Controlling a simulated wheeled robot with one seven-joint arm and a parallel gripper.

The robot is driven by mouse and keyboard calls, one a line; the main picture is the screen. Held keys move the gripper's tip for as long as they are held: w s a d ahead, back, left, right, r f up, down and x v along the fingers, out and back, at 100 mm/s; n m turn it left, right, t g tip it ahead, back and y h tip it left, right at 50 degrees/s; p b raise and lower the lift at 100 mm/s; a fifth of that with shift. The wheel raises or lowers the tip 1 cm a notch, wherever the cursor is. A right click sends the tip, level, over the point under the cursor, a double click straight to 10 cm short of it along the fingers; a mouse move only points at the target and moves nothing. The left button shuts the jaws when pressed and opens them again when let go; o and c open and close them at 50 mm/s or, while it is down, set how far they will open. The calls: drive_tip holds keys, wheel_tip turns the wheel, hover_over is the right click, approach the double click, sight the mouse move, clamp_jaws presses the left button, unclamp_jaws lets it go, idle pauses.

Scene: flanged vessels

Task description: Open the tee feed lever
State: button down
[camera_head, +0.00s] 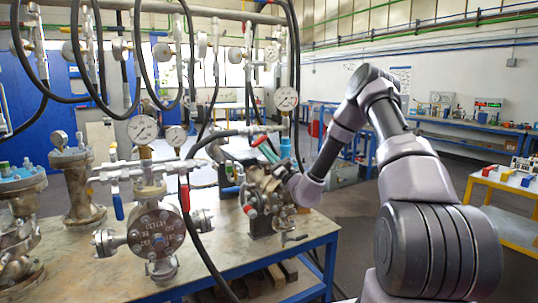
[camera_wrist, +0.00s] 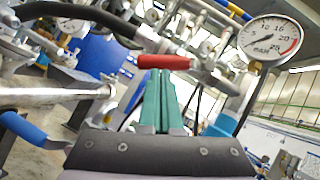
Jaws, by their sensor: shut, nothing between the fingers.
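A red lever handle (camera_wrist: 163,62) lies crosswise just beyond my fingertips in the wrist view. It also shows as a small red bar (camera_head: 259,140) above the piping in the head view. No label shows, so I cannot confirm that it is the tee feed lever. My gripper (camera_wrist: 160,75) has two teal fingers side by side, shut and empty, with their tips close below the handle. I cannot tell whether they touch it. In the head view my gripper (camera_head: 267,152) reaches up and left among the fittings, partly hidden by pipework.
A flanged vessel (camera_head: 156,232) with a red-handled lever (camera_head: 184,193) and a blue-handled lever (camera_head: 117,205) stands on the bench (camera_head: 240,262). A pressure gauge (camera_wrist: 269,41) is right of my fingers. Black hoses and pipes crowd the left. The floor at right is freer.

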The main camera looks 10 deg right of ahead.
sight(259, 143)
drive_tip(key=shift+s+a+r+m+t+h, duration=0.1)
drive_tip(key=shift+a+r+m+t+h, duration=0.25)
drive_tip(key=shift+r+m+t+h, duration=0.55)
drive_tip(key=shift+s+a+r+m+t+h, duration=0.15)
drive_tip(key=shift+a+m+h, duration=0.3)
drive_tip(key=shift+m, duration=0.9)
drive_tip(key=shift+s+a+r+m+t+h, duration=0.1)
drive_tip(key=shift+a+r+m+t+h, duration=0.25)
drive_tip(key=shift+m+t+h, duration=0.55)
drive_tip(key=shift+r+m+g, duration=0.1)
drive_tip(key=shift+m+g, duration=0.15)
drive_tip(key=shift+g, duration=0.1)
